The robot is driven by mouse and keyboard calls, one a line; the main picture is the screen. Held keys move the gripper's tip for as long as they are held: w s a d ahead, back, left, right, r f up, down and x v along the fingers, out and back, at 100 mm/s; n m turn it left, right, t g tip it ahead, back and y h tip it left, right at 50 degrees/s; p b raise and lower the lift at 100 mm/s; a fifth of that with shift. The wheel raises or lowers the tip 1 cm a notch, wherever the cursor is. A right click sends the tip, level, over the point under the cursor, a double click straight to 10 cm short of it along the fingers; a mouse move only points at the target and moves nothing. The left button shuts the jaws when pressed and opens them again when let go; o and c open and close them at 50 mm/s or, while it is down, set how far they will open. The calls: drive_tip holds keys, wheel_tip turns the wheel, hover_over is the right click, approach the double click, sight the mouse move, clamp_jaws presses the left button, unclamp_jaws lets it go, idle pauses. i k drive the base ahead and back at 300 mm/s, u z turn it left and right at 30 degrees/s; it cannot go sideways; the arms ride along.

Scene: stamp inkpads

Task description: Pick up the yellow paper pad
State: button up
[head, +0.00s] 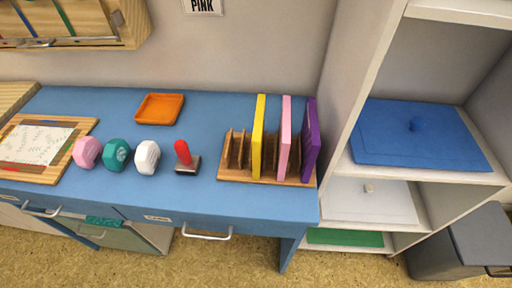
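The yellow paper pad (258,138) stands upright in a brown wooden slotted rack (232,174) on the blue desk. It is the leftmost of three pads, with a pink pad (283,138) and a purple pad (309,140) to its right. Empty slots of the rack lie to its left. The lower part of the yellow pad is partly hidden by the rack's dividers. My gripper is not in the head view.
A stamp with a red handle (183,153) stands left of the rack. White, teal (117,155) and pink hexagonal objects sit further left. An orange tray (160,109) lies behind. A white shelf unit (350,95) rises close on the right. Bare blue desk surrounds the rack's left side.

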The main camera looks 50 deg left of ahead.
sight(258, 131)
drive_tip(key=k, duration=0.35)
drive_tip(key=u, duration=1.45)
drive_tip(key=i, duration=0.45)
drive_tip(key=k, duration=0.45)
drive_tip(key=u, duration=1.3)
drive_tip(key=i, duration=0.95)
drive_tip(key=z, duration=1.9)
